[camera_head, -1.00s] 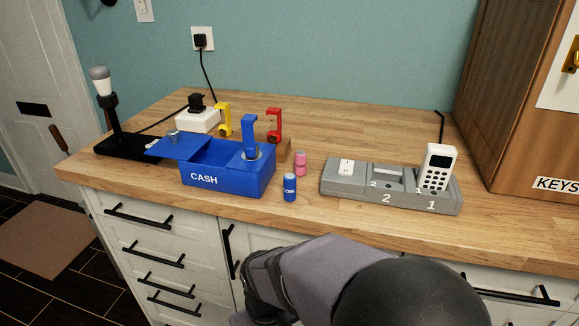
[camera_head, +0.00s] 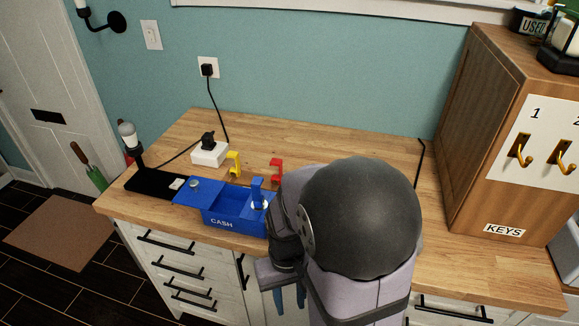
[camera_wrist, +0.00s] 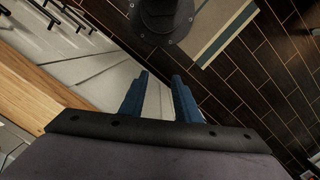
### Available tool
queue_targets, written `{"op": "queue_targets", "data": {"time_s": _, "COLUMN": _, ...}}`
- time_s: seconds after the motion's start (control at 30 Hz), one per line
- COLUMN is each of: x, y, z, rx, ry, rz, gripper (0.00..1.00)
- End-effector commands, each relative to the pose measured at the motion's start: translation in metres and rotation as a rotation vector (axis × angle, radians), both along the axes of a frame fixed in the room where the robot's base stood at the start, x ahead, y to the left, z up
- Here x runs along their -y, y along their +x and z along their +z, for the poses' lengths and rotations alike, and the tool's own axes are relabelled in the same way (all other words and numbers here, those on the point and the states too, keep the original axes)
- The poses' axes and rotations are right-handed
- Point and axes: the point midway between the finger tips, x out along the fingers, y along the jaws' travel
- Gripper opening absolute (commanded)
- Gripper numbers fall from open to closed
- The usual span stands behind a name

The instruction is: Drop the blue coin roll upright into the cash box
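The blue cash box (camera_head: 222,226), marked CASH, stands on the counter with its lid (camera_head: 196,194) open to the left. A blue hook-shaped piece (camera_head: 257,190) stands at the right part of the box, by a pale round thing. The blue coin roll is not visible now; my arm covers the counter right of the box. My gripper (camera_head: 290,298) hangs in front of the counter's drawers, below the counter top and right of the box. Its two blue fingers also show in the wrist view (camera_wrist: 158,98), apart with nothing between them.
A yellow hook piece (camera_head: 234,164) and a red one (camera_head: 276,170) stand behind the box. A white socket block (camera_head: 209,153) and a black lamp base (camera_head: 157,184) lie left. A wooden KEYS cabinet (camera_head: 500,150) stands right. The counter's back is clear.

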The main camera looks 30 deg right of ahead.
Motion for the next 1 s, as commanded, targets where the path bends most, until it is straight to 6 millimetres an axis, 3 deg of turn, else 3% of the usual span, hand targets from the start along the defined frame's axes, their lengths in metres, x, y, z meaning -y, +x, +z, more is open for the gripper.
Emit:
{"op": "queue_targets", "data": {"time_s": 0.03, "x": 0.004, "y": 0.004, "z": 0.030, "rx": -0.002, "ry": 0.001, "rz": -0.015, "gripper": 0.29}}
{"op": "queue_targets", "data": {"time_s": 0.3, "x": 0.030, "y": 0.035, "z": 0.104, "rx": 0.006, "ry": 0.003, "rz": -0.050, "gripper": 0.29}}
{"op": "queue_targets", "data": {"time_s": 0.47, "x": 0.052, "y": 0.070, "z": 0.149, "rx": 0.040, "ry": 0.017, "rz": 0.135, "gripper": 0.29}}
{"op": "queue_targets", "data": {"time_s": 0.7, "x": 0.070, "y": 0.118, "z": 0.159, "rx": 0.111, "ry": 0.028, "rz": 0.696, "gripper": 0.29}}
{"op": "queue_targets", "data": {"time_s": 1.0, "x": 0.078, "y": 0.140, "z": 0.177, "rx": 0.130, "ry": 0.043, "rz": 1.395, "gripper": 0.29}}
